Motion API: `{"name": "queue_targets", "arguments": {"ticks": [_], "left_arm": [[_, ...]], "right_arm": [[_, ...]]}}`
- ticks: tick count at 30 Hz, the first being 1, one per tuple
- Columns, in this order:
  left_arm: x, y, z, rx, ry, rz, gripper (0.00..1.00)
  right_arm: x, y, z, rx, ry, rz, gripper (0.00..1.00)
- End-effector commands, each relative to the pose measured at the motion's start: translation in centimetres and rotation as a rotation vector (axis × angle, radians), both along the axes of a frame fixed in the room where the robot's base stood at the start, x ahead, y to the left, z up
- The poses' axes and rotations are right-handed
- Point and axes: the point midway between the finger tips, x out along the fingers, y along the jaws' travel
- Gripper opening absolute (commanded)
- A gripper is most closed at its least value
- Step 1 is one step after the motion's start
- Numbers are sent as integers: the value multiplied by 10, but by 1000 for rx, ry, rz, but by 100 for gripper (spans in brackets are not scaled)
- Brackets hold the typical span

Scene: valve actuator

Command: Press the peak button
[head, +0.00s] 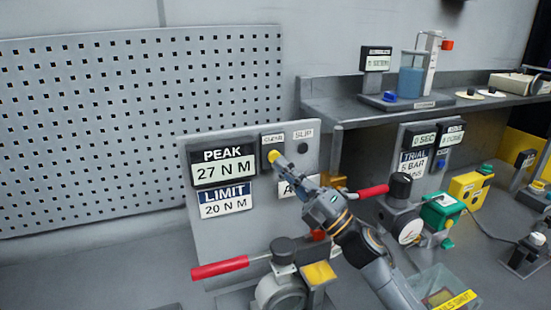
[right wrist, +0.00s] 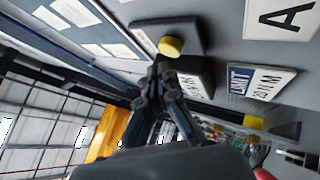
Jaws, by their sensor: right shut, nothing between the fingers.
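The PEAK display (head: 224,166) on the upright grey panel (head: 210,265) reads 27 N M. Right of it is a dark button box with a yellow button (head: 272,155); its small label is too blurred to read. The yellow button also shows in the right wrist view (right wrist: 171,46). My right gripper (head: 283,164) is shut and empty, its fingertips pointing at the yellow button from the lower right. In the right wrist view its fingertips (right wrist: 160,72) lie just beside the button; I cannot tell whether they touch it. My left gripper is not in view.
A LIMIT plate (head: 226,200) reading 20 N M sits under the PEAK display. A red-handled valve (head: 220,267) stands in front of the panel, and another red lever (head: 372,191) is right of my wrist. A pegboard (head: 140,120) fills the left.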

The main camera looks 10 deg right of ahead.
Motion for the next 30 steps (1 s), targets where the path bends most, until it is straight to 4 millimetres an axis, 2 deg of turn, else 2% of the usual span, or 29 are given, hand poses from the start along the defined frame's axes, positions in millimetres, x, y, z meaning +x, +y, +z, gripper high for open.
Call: {"name": "queue_targets", "arguments": {"ticks": [30], "left_arm": [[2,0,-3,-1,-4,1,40]], "right_arm": [[8,1,2,0,-3,-1,0]]}}
